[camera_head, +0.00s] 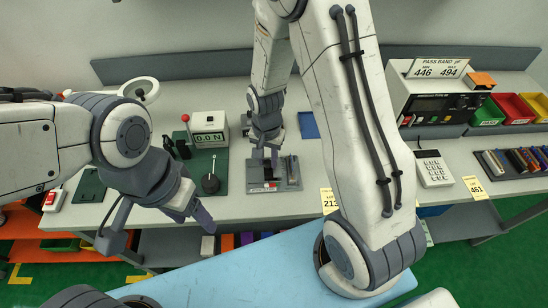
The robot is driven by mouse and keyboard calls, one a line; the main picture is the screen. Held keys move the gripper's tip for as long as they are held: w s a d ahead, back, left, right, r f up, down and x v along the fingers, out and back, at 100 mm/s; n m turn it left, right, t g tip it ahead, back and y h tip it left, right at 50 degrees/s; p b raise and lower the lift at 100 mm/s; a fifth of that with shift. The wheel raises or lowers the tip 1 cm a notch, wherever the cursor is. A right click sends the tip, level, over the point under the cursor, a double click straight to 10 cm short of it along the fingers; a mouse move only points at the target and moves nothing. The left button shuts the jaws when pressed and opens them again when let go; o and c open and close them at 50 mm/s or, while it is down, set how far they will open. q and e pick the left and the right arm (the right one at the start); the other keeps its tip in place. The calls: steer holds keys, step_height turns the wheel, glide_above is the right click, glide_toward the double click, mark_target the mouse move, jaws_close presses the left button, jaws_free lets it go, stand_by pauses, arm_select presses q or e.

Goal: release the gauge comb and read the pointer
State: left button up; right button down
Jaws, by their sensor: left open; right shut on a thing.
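A grey gauge fixture (289,175) stands on the bench near the middle, with a dark block and a small red and white mark at its front. My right gripper (265,158) reaches down over the fixture from above and is shut on a small dark part there, seemingly the gauge comb. The fingers largely hide that part, and I cannot make out a pointer or its reading. My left gripper (158,228) is open and empty, in front of the bench's front edge at left, away from the fixture.
A pass band box (438,97) marked 446 and 494, a keypad (433,169) and coloured bins (512,108) are at right. My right arm covers the bench's middle.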

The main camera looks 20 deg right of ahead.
mark_target(268, 163)
steer(key=c, duration=0.6)
jaws_free()
step_height(268, 163, up, 11)
steer(key=b, duration=0.1)
steer(key=shift+f, duration=0.2)
steer(key=shift+s, duration=0.1)
steer(key=s+a+r+n, duration=0.3)
steer(key=s+a+n, duration=0.2)
steer(key=s+n, duration=0.2)
steer(key=s+a+r+n+y, duration=0.1)
steer(key=s+a+r+n, duration=0.2)
steer(key=s+a+n, duration=0.2)
steer(key=s+n, duration=0.3)
steer(key=s, duration=0.4)
steer(key=shift+r, duration=0.4)
